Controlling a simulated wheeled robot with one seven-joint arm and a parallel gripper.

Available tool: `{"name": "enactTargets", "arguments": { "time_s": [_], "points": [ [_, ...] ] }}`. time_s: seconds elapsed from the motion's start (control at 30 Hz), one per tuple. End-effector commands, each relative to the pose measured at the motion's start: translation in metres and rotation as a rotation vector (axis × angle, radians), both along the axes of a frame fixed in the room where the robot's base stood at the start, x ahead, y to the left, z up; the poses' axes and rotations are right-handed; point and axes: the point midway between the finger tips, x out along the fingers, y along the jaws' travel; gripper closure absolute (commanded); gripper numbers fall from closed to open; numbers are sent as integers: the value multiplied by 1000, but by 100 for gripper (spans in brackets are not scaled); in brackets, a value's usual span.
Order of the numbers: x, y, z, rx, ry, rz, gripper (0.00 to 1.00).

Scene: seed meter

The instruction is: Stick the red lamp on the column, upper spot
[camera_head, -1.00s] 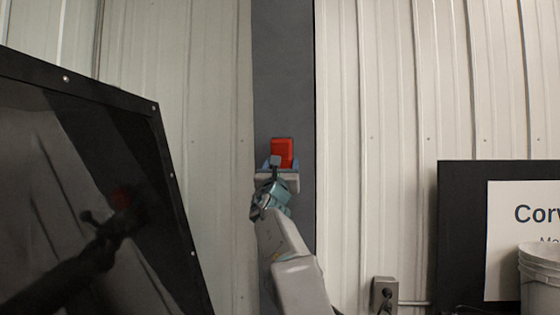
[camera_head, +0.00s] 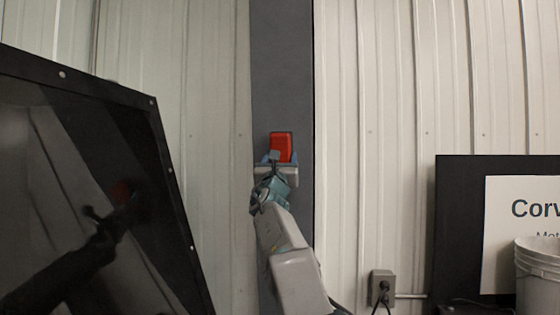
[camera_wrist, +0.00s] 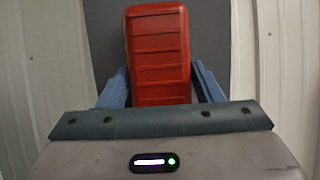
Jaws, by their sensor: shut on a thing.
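The red lamp (camera_head: 281,146) is a rectangular block with ribs across its face, held upright in front of the dark grey column (camera_head: 282,70). In the wrist view the lamp (camera_wrist: 158,55) stands between two blue fingers, with the grey column (camera_wrist: 212,40) behind it. My gripper (camera_head: 279,160) is shut on the lamp's lower part. I cannot tell whether the lamp's back touches the column. The lamp's lower end is hidden behind the gripper body.
A dark glossy panel (camera_head: 95,190) leans in at the left and mirrors the arm. At the right are a black board with a white sign (camera_head: 505,240), a white bucket (camera_head: 538,275) and an outlet box (camera_head: 382,286). Pale corrugated wall (camera_head: 390,90) flanks the column.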

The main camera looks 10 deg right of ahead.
Motion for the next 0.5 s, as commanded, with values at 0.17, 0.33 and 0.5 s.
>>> {"name": "enactTargets", "arguments": {
  "time_s": [0.17, 0.33, 0.5],
  "points": [
    [2, -1, 2, 0, -2, -1, 62],
    [4, -1, 2, 0, -1, -1, 62],
    [4, -1, 1, 0, -1, -1, 15]
  ]
}}
